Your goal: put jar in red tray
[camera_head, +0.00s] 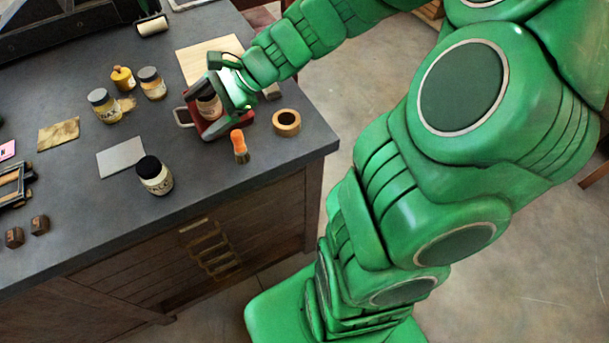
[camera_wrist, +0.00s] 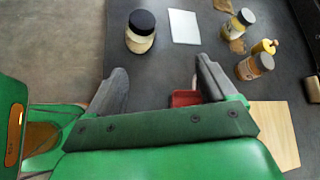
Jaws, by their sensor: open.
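The red tray (camera_head: 219,131) stands near the right side of the grey worktop, and a sliver of it shows between my fingers in the wrist view (camera_wrist: 185,98). A dark-lidded jar (camera_head: 209,107) with a pale label is in the tray. My gripper (camera_head: 227,92) is open, right over the tray and beside this jar; I cannot tell whether it touches the jar. In the wrist view my gripper (camera_wrist: 160,68) has its fingers wide apart with nothing seen held, and its body hides most of the tray.
A black-lidded jar (camera_head: 155,176) stands near the front edge. Two other jars (camera_head: 104,106) (camera_head: 152,83) and a yellow bottle (camera_head: 123,78) stand left. An orange brush (camera_head: 239,146) and tape roll (camera_head: 286,122) are near the tray. A wooden board (camera_head: 202,58) lies behind.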

